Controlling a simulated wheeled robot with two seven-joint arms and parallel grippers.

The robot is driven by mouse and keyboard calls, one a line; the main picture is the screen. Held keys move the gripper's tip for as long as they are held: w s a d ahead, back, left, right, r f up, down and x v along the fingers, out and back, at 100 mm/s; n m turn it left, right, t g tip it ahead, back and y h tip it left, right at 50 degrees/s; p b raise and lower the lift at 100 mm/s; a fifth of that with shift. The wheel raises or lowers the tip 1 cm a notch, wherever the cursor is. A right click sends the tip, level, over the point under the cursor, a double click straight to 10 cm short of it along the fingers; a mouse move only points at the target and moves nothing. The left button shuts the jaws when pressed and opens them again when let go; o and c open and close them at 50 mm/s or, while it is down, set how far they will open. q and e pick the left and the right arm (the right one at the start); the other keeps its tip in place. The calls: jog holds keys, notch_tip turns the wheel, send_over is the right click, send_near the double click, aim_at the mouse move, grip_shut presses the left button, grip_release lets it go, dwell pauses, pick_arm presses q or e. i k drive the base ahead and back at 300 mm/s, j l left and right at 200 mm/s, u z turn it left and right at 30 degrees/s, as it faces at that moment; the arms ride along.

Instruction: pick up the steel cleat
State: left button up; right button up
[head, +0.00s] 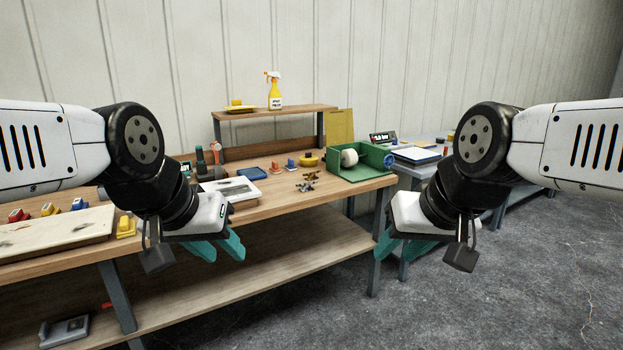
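I cannot pick out the steel cleat for certain. A cluster of small brown and metallic pieces (308,183) lies on the wooden bench top, right of the middle, and is too small to tell apart. My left gripper (226,256) hangs in front of the bench with its teal fingers apart and nothing between them. My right gripper (392,259) hangs by the bench's right front corner, also with its fingers apart and empty. Both are well away from the small pieces.
The wooden bench (290,206) holds a white tray (232,190), a green box (366,160) with a white roll, and small coloured blocks. A pale board (55,232) lies at left. A raised shelf (290,111) carries a yellow spray bottle (274,93). Grey floor is clear at right.

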aim_at(306, 187)
jog(key=i+l, duration=0.15)
jog(key=i, duration=0.55)
jog(key=i+l+z, duration=0.1)
jog(key=i, duration=0.65)
jog(key=i+l, duration=0.15)
jog(key=i, duration=0.55)
